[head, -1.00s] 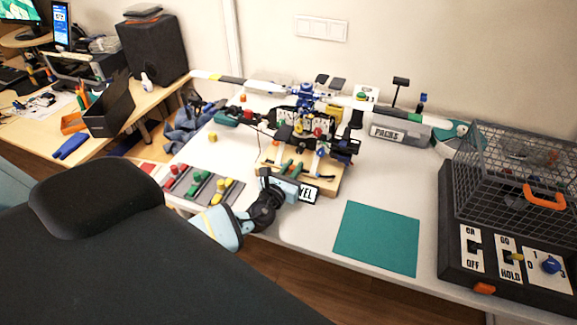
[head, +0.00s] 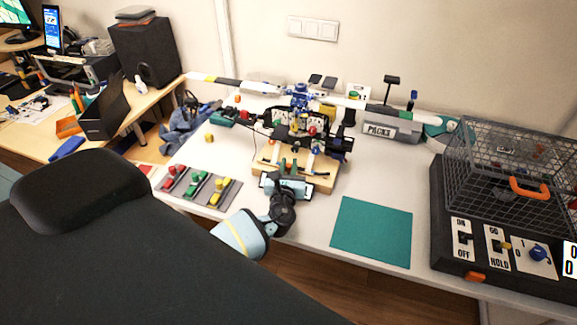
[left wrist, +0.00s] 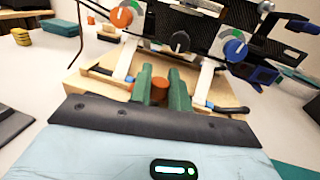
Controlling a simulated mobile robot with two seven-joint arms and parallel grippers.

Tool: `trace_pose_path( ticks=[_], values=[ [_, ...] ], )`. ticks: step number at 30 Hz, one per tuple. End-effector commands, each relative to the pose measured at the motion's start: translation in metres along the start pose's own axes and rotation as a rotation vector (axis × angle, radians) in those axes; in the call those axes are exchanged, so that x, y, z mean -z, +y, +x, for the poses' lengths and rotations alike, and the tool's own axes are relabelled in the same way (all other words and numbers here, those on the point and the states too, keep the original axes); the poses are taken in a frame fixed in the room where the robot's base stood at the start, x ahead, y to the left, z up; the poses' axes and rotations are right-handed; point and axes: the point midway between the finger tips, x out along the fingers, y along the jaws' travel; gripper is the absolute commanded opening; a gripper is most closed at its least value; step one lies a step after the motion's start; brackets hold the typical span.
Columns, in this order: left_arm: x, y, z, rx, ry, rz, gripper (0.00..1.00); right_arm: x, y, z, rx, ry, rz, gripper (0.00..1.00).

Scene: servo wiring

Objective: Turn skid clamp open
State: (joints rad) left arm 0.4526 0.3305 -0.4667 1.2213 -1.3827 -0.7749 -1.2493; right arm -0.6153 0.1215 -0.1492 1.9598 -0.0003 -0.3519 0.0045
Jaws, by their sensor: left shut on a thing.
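A model helicopter with a blue rotor hub (head: 300,97) stands on a wooden base (head: 266,169). The base also shows in the left wrist view (left wrist: 85,88), with white straps (left wrist: 124,62) and black handles (left wrist: 225,109) on it. My left gripper (head: 289,166) is at the front edge of the base. In the left wrist view its green fingers (left wrist: 163,85) are shut on an orange-brown, round-ended piece (left wrist: 160,91), which seems to be the skid clamp's handle. The rest of that piece is hidden. My right gripper is not in view.
A bare green mat (head: 371,232) lies to the right. A wire cage (head: 510,170) on a black switch box (head: 445,255) is farther right. A PACKS box (head: 390,130) stands behind.

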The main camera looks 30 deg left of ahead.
Motion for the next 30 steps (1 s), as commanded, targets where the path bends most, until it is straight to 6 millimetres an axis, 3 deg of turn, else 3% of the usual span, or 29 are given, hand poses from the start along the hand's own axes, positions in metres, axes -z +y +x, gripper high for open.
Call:
trace_pose_path(
  ticks=[2, 3, 6, 17, 30],
  values=[
    [0.000, 0.000, 0.000, 0.001, -0.001, 0.000, 0.00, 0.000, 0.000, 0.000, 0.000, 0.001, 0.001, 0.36],
    [0.000, 0.000, 0.000, 0.001, -0.001, 0.000, 0.24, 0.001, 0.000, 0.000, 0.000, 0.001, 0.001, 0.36],
    [0.000, 0.000, 0.000, 0.001, -0.001, 0.000, 0.37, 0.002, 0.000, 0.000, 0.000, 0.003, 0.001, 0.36],
    [0.000, 0.000, -0.004, 0.001, 0.000, 0.000, 0.38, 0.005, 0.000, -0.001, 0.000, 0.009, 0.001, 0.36],
    [0.000, 0.000, -0.066, 0.001, 0.000, -0.002, 0.38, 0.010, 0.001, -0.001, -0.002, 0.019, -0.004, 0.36]
  ],
)
